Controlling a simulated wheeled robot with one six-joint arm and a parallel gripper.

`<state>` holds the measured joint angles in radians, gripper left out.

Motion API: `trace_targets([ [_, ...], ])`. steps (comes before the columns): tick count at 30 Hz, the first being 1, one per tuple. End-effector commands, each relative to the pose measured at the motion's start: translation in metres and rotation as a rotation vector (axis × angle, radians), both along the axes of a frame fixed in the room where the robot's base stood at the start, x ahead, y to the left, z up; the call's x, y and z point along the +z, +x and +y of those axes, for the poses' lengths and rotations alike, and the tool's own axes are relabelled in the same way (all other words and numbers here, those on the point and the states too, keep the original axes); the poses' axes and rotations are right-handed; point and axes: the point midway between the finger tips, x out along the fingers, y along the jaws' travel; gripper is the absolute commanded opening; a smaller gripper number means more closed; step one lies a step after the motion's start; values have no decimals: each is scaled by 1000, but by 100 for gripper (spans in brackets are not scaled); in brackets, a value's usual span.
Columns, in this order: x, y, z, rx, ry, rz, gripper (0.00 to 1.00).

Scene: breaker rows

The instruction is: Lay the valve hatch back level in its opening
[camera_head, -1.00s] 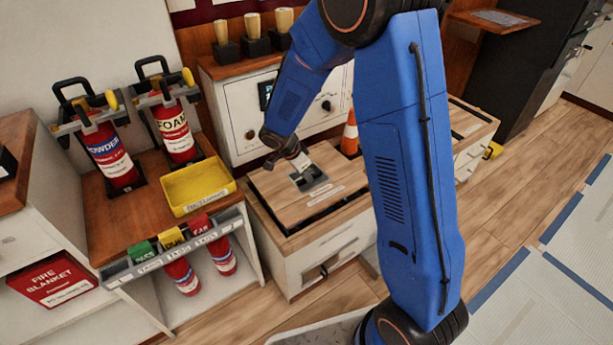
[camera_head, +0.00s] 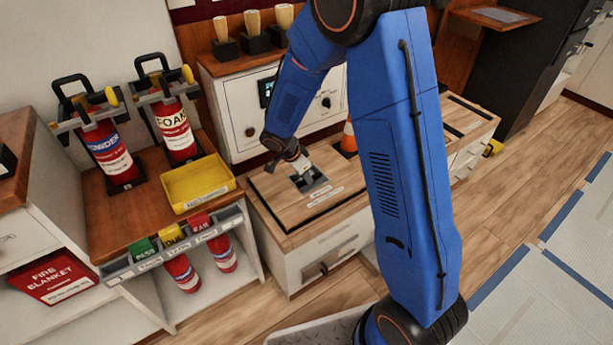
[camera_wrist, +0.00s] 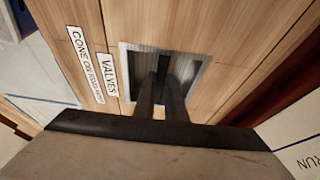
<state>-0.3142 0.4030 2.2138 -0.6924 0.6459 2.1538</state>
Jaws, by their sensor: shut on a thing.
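The valve hatch (camera_head: 278,190) is a light wooden panel with a grey metal recess in it, on top of the low white cabinet. It looks level or nearly level in its opening, with thin dark lines along its edges. In the wrist view the hatch (camera_wrist: 200,25) carries a VALVES label (camera_wrist: 108,76). My gripper (camera_head: 301,172) reaches down into the recess from above. In the wrist view its two dark fingers (camera_wrist: 163,80) are close together inside the recess, shut on the hatch's grip. The grip itself is mostly hidden by the fingers.
An orange and white cone (camera_head: 348,140) stands at the hatch's back right. A white control panel (camera_head: 238,115) with knobs rises behind. A yellow tray (camera_head: 198,183) and two extinguishers (camera_head: 107,150) are on the bench at left. Floor at the right is clear.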

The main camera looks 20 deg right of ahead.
Motion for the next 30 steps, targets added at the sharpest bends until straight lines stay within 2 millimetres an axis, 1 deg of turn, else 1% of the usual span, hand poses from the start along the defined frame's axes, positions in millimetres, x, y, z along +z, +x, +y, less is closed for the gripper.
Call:
trace_targets([
  [30,-23,0,0,-1,1,-2,0],
])
